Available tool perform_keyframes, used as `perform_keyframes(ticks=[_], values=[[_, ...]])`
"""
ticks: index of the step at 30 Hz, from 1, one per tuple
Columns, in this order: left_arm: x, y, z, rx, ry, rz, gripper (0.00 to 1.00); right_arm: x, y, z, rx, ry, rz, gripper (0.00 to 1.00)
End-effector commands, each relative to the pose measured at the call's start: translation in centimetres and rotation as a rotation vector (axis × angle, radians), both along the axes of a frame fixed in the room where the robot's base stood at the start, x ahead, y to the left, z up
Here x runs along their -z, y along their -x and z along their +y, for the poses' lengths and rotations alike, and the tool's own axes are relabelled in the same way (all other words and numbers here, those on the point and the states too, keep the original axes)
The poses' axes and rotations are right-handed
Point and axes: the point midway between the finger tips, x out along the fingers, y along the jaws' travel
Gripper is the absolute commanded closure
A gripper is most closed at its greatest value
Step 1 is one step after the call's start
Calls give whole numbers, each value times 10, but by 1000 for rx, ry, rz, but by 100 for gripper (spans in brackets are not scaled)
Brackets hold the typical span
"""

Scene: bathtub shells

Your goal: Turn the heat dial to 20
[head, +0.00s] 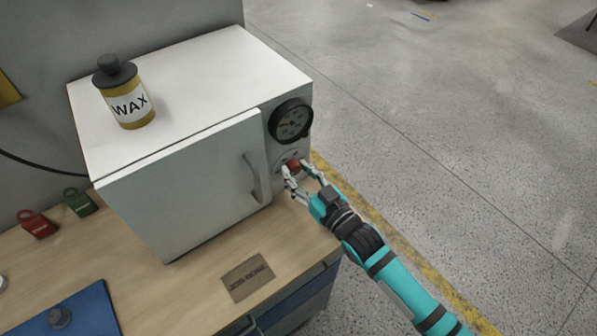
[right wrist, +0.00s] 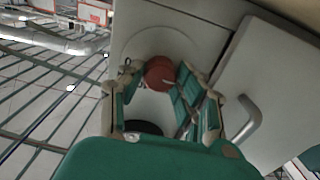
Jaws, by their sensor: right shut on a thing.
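In the right wrist view the red knob (right wrist: 159,72) sits between the fingertips of the gripper (right wrist: 160,78). The fingers and the viewing angle hide the dial's markings, so I cannot read its setting. My left gripper is not in view.
A wax bottle (head: 128,95) stands on the oven. The oven door's handle (head: 252,178) is just left of my right gripper.

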Motion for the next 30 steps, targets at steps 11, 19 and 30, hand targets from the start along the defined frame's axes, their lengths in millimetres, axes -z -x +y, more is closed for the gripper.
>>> perform_keyframes(ticks=[11,19,30], values=[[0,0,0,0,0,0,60,4,1,0,0,26,-9,98],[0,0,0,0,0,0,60,3,1,0,0,25,-8,54],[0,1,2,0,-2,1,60,1,1,-1,0,21,-12,43]])
